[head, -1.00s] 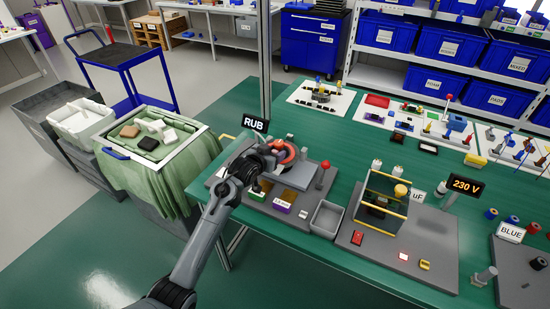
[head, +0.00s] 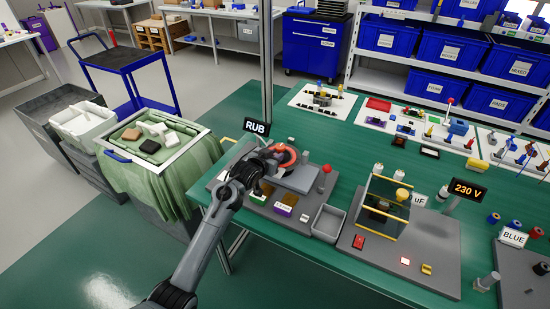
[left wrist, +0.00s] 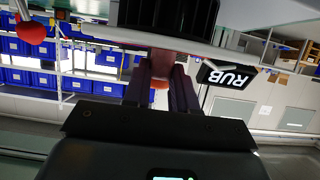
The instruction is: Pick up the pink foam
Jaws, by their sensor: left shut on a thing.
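My left gripper (head: 266,168) is over the grey station under the RUB sign (head: 256,127), and my own wrist hides its fingertips in the head view. In the left wrist view, the two dark fingers (left wrist: 162,85) are closed on a pinkish piece (left wrist: 162,63), which looks like the pink foam. Only a small part of it shows between the fingers, with a red edge below. A dark ribbed part is close beyond it. I cannot pick out the foam in the head view. My right gripper is not in view.
A red-orange ring (head: 286,156) and a red knob (head: 326,169) are close to the gripper. A yellow-railed fixture (head: 383,208) stands to the right. An upright post (head: 267,60) rises behind.

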